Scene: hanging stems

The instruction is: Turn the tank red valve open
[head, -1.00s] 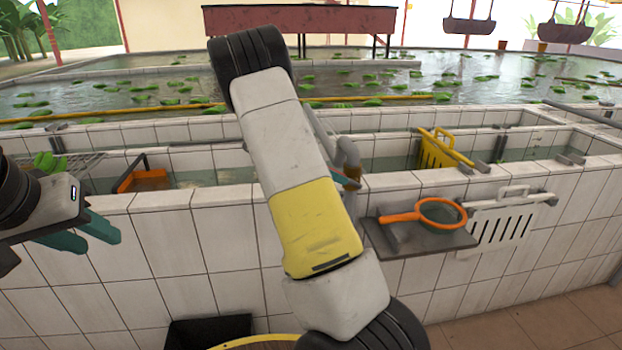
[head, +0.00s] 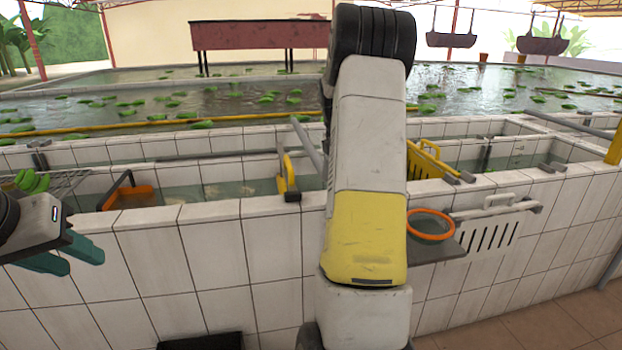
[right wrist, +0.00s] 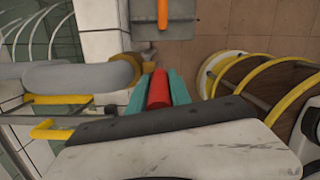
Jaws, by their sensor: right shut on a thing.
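In the right wrist view a red cylinder (right wrist: 158,90), which looks like the valve's handle, lies between the two teal fingers of my right gripper (right wrist: 161,74). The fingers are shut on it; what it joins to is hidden. In the head view my right arm covers this gripper and the red part, so neither shows there. The white-tiled tank (head: 245,235) runs across the head view behind my right arm. My left gripper (head: 72,258) is at the left edge, in front of the tank wall, with its teal fingers apart and nothing seen between them.
An orange-rimmed net (head: 431,226) lies on a grey shelf (head: 436,252) on the tank's front. A yellow basket (head: 424,158) and an orange tool (head: 128,194) are in the tank. A black box (head: 200,342) stands below.

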